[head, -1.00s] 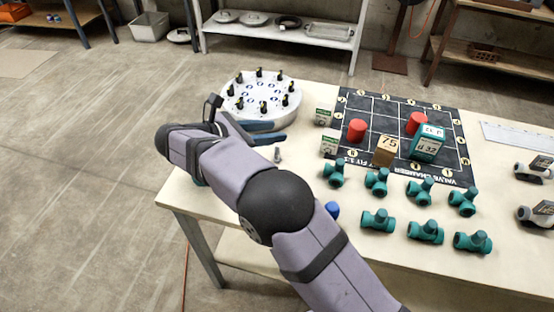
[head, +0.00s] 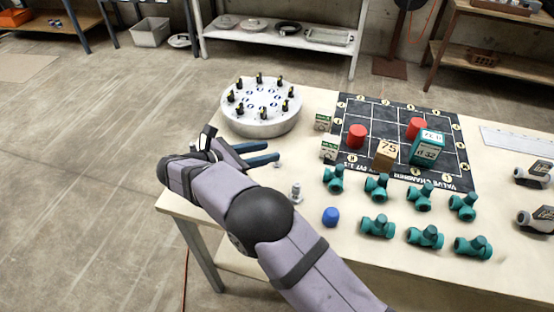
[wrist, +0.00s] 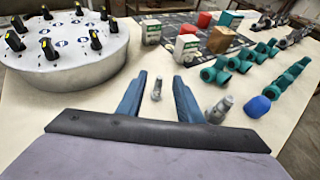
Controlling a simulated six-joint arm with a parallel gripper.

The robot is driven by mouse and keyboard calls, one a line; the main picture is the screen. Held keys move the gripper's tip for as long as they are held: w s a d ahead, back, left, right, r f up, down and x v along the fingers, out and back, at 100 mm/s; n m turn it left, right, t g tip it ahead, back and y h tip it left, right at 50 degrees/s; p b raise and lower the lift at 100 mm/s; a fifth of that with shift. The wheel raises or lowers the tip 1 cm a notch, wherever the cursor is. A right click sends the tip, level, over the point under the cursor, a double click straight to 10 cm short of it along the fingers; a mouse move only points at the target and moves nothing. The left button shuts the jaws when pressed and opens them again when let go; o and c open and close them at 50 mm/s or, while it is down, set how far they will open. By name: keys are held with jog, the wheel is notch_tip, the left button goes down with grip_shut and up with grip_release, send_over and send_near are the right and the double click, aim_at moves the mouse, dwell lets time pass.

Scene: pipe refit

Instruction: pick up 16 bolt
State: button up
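Two grey bolts stand upright on the table. The smaller bolt (head: 277,163) is by my gripper's fingertips; in the wrist view this bolt (wrist: 157,90) appears between the two blue fingers. The larger bolt (head: 296,194) stands nearer the table's front edge; in the wrist view it (wrist: 219,108) is just right of the right finger. I cannot read a size mark on either bolt. My gripper (head: 273,152) is open with nothing held; its spread fingers also show in the wrist view (wrist: 158,78).
A round white stand (head: 260,121) with several black-and-yellow pegs is behind my gripper. A blue cap (head: 331,216) lies right of the larger bolt. Several teal valve fittings (head: 378,226), small boxes (head: 386,154) and a dark grid mat (head: 455,178) fill the right side.

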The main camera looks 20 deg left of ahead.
jog(key=shift+f, duration=0.15)
jog(key=shift+f, duration=0.25)
jog(key=shift+w+d+f, duration=0.15)
jog(key=shift+w+f, duration=0.05)
jog(key=shift+f, duration=0.05)
jog(key=shift+p+x, duration=0.5)
jog(key=shift+x, duration=1.8)
grip_shut()
